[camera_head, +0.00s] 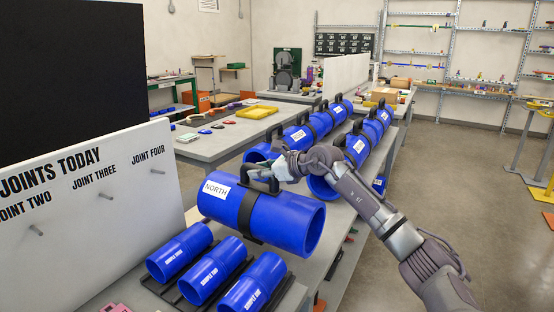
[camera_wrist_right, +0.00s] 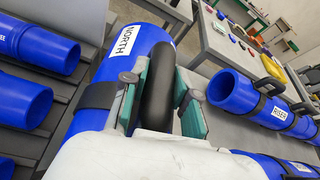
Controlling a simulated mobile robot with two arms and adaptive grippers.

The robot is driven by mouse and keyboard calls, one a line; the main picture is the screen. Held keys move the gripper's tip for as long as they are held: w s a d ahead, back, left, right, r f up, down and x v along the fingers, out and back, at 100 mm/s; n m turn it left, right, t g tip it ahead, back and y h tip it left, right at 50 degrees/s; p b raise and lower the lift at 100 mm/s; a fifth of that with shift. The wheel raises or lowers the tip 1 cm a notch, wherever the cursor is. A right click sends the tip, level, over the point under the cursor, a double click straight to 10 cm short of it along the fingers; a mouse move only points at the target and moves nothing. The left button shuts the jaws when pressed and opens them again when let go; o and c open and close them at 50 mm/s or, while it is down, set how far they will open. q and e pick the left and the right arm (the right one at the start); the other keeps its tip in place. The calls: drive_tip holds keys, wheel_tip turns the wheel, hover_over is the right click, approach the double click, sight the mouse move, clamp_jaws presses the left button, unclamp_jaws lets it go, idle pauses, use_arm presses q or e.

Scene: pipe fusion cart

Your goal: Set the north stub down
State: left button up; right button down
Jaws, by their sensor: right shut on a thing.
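The north stub (camera_head: 285,222) is a thick blue pipe with a white NORTH label and a black strap with a handle. It lies roughly level above the near part of the bench, close over the blue couplings. Whether it touches anything below is unclear. My right gripper (camera_head: 262,175) is shut on its black handle from above. In the right wrist view the handle (camera_wrist_right: 158,90) sits between the green finger pads, with the north stub (camera_wrist_right: 115,60) beneath. My left gripper is not in view.
Several small blue couplings (camera_head: 215,270) sit on a dark rack at the near left, below the stub. A white board (camera_head: 85,215) with pegs borders the left side.

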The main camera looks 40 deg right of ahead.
sight(249, 185)
drive_tip(key=shift+w+a, duration=0.3)
drive_tip(key=shift+w, duration=0.05)
drive_tip(key=shift+f+p, duration=0.3)
drive_tip(key=shift+f, duration=1.75)
drive_tip(key=c, duration=1.2)
unclamp_jaws()
drive_tip(key=shift+f, duration=0.25)
drive_tip(key=o, duration=0.3)
drive_tip(key=shift+s, duration=0.1)
drive_tip(key=b+v, duration=0.3)
drive_tip(key=v, duration=0.8)
drive_tip(key=shift+f, duration=0.1)
drive_tip(key=shift+s+d+r, duration=0.1)
drive_tip(key=shift+s+r, duration=0.3)
drive_tip(key=shift+s, duration=0.05)
